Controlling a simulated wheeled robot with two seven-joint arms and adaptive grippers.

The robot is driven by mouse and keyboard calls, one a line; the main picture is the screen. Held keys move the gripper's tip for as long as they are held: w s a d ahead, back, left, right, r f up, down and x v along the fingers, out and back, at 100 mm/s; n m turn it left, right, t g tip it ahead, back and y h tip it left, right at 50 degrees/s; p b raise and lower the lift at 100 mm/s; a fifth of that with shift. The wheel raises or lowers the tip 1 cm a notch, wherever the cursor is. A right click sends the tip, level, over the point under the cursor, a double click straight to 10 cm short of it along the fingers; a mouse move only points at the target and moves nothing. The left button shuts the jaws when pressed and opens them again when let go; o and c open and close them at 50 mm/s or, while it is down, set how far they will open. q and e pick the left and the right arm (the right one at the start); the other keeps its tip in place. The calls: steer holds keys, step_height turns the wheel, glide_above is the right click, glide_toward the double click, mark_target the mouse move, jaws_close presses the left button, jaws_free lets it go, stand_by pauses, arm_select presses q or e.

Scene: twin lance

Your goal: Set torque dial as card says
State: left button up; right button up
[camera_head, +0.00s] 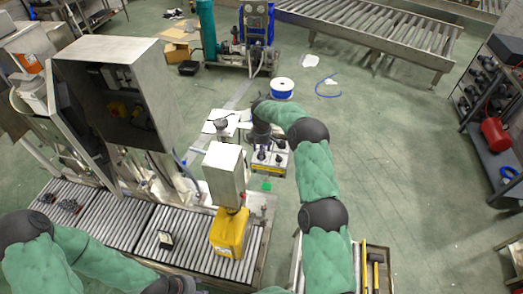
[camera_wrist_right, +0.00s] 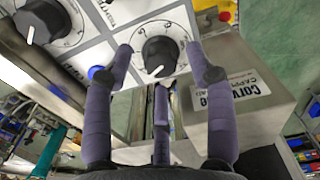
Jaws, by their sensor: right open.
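A control box (camera_head: 268,158) with dark knobs stands at the centre of the head view. In the right wrist view, a black dial (camera_wrist_right: 160,57) with a white pointer line at its lower edge sits on a white numbered panel; its setting is too small to read. A second black dial (camera_wrist_right: 42,20) is at the upper left. My right gripper (camera_wrist_right: 160,62) is open, its purple fingers spread around the near dial, apparently not gripping it. My left gripper (camera_head: 172,286) is partly cut off at the bottom edge. I cannot identify the card for certain; white sheets (camera_head: 222,120) lie beyond the box.
A labelled metal housing (camera_wrist_right: 245,80) stands close on the right. A yellow jug (camera_head: 228,235) sits on the roller conveyor (camera_head: 110,222) under a metal capper head (camera_head: 224,172).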

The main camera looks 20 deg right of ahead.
steer(key=shift+f, duration=0.6)
jaws_close()
